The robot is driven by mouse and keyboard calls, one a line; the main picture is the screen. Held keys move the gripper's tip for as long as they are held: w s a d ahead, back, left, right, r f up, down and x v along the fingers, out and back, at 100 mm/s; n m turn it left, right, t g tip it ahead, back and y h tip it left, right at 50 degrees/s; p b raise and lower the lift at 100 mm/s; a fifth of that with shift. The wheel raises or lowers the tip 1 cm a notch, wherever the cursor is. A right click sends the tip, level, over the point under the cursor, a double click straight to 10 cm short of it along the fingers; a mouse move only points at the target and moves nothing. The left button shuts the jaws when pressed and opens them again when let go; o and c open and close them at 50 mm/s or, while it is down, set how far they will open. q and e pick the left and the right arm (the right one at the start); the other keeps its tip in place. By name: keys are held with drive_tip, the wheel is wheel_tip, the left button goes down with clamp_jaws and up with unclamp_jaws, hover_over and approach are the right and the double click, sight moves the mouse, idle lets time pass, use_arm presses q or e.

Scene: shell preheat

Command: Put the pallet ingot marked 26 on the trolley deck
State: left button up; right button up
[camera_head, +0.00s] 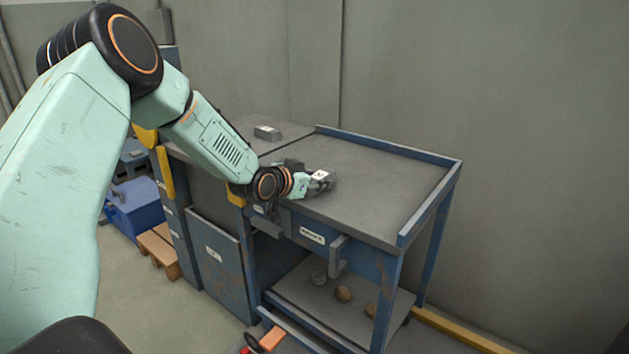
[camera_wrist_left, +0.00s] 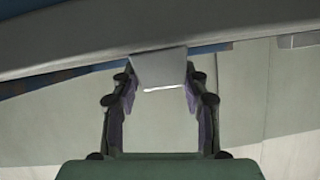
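A small grey ingot with a white label (camera_head: 321,176) is at the front left part of the trolley deck (camera_head: 385,180); its number is too small to read. My left gripper (camera_head: 308,183) reaches in from the left over the deck's front edge, with its fingers at this ingot. In the left wrist view the grey ingot (camera_wrist_left: 159,68) sits between the two fingers, which lie against its sides. I cannot tell whether its underside touches the deck. A second grey ingot with a pale label (camera_head: 267,132) lies on the surface further back left. My right gripper is not in view.
The blue trolley has a raised rim (camera_head: 390,150) at the back and right. Most of the deck is bare. Its lower shelf (camera_head: 310,302) holds several small round things. A blue bin (camera_head: 135,203) and a wooden pallet (camera_head: 158,248) stand at left.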

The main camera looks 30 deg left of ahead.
use_arm(q)
drive_tip(key=o, duration=0.3)
drive_tip(key=shift+r, duration=0.1)
